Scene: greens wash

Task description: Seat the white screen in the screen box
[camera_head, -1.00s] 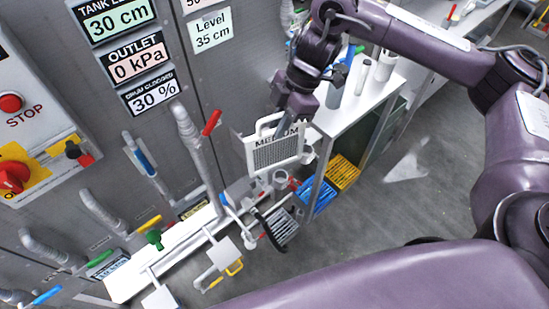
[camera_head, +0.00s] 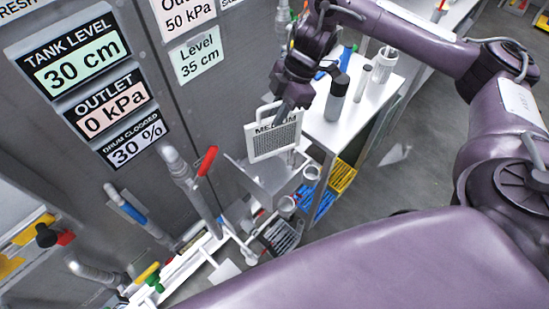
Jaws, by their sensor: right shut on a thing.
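The white screen (camera_head: 272,141) is a framed mesh panel with a handle on top and the word MEDIUM on it. My right gripper (camera_head: 290,103) is shut on it near the top right and holds it upright in the air. Behind and below the screen is an open grey metal box (camera_head: 268,182) against the wall, which may be the screen box. The screen hides part of this box, and I cannot tell whether they touch. My left gripper is not in view.
A white table (camera_head: 350,132) with a dark bottle (camera_head: 337,97) and white cylinders stands just right of the screen. Blue and yellow crates (camera_head: 342,174) sit below it. A pipe with a red lever (camera_head: 206,161) rises at left. Grey floor is clear at right.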

